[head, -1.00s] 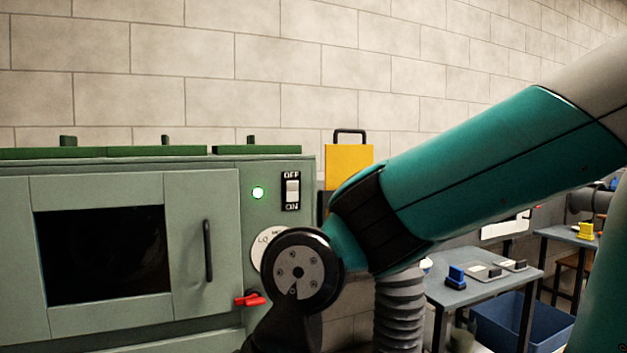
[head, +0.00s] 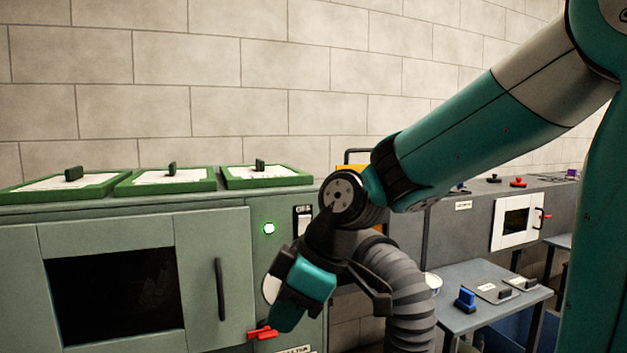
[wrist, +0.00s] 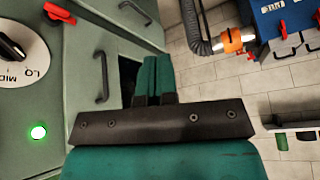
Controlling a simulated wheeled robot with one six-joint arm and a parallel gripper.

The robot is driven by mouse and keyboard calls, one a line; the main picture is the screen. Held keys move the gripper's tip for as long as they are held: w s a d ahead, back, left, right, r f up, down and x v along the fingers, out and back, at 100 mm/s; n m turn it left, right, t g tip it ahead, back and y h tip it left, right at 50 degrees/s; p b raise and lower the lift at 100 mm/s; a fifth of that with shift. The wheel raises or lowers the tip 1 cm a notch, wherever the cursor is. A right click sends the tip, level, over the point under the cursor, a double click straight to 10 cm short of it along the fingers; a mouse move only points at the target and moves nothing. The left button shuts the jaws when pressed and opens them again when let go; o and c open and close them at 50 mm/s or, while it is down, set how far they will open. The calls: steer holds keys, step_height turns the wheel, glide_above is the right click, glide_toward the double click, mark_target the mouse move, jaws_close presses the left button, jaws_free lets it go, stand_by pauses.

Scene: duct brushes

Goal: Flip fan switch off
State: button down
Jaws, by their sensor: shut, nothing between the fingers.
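The fan switch (head: 303,218) is on the front of the green cabinet, right of a lit green lamp (head: 269,228). Its "OFF" label and upper part show in the head view; my arm hides the lower part, so its position is unclear. My gripper (head: 284,320) hangs in front of the cabinet, below the switch and pointing down. In the wrist view my gripper (wrist: 155,75) is shut, its teal fingers together and empty. The lamp also shows in the wrist view (wrist: 38,132), but the switch does not.
A red handle (head: 262,332) is close left of my gripper in the head view. The wrist view shows a dial (wrist: 18,62) and a black door handle (wrist: 101,77). A ribbed duct (head: 405,290) stands right of my wrist. A side table (head: 480,318) is farther right.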

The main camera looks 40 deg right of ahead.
steer(key=w+d+r+n+t+h+p, duration=0.1)
steer(key=w+d+r+t+p, duration=0.1)
steer(key=d+r, duration=0.5)
steer(key=w+d+r+n+t+p, duration=0.2)
steer(key=w+d+r+p, duration=0.2)
steer(key=d, duration=0.7)
step_height(320, 180, up, 3)
steer(key=shift+w+d+f+h+p, duration=0.15)
steer(key=shift+h+p, duration=0.25)
steer(key=shift+p, duration=0.8)
steer(key=p, duration=0.2)
glide_toward(300, 233)
step_height(300, 233, down, 4)
steer(key=w+a, duration=0.1)
steer(key=a, duration=0.1)
steer(key=shift+w+d, duration=0.45)
steer(key=shift+w, duration=0.4)
steer(key=shift+r, duration=0.2)
